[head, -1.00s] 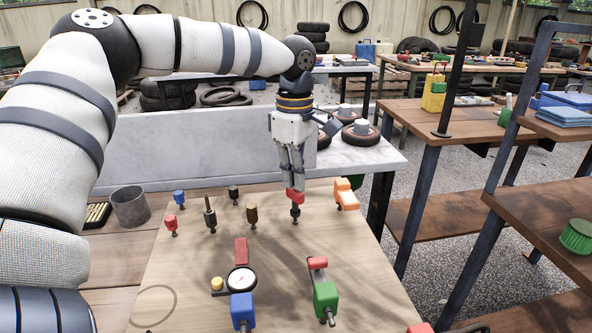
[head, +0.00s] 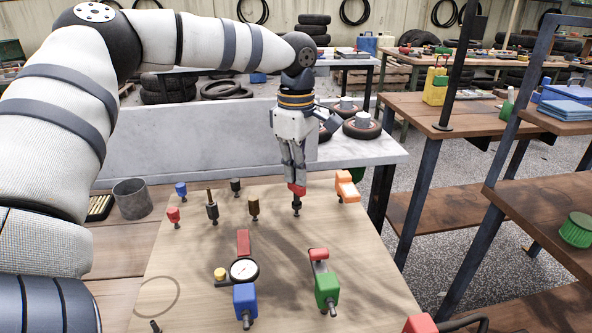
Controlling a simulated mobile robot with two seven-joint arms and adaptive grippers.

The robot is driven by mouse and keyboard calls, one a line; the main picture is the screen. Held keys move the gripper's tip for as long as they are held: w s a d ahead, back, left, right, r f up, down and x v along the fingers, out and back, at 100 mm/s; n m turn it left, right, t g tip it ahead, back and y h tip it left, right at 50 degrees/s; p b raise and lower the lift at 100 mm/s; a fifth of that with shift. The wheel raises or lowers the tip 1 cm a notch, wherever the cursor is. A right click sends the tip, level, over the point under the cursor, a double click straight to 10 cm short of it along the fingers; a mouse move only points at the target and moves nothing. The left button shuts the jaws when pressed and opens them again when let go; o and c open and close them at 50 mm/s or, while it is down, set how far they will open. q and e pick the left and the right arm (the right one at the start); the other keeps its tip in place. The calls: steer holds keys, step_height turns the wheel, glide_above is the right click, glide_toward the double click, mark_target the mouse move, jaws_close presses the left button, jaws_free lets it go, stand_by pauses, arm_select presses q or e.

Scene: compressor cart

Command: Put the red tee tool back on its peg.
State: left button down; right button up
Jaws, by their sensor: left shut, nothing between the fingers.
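A red tool head (head: 298,190) with a dark stem below it stands upright near the back right of the light wooden board (head: 200,265); I take it as the red tee tool. My left gripper (head: 295,182) points straight down over it with its fingers shut. The fingertips meet or nearly meet the top of the red head; I cannot tell whether they touch. The foot of the stem meets the board, and any peg there is too small to make out. A smaller red-topped piece (head: 173,216) stands at the board's left. My right gripper is out of view.
Several small upright pieces, one blue-topped (head: 181,188), stand left of my gripper. An orange block (head: 345,187) is close on its right. A gauge (head: 243,271), a blue block (head: 245,302) and a green block (head: 326,287) lie nearer. A metal cup (head: 130,203) stands at left.

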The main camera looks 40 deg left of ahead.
arm_select(q)
steer(key=shift+s+f, duration=0.1)
steer(key=shift+f, duration=0.15)
step_height(320, 180, up, 3)
steer(key=shift+f+p, duration=0.1)
steer(key=shift+p, duration=0.35)
step_height(320, 180, up, 12)
steer(key=shift+f, duration=0.2)
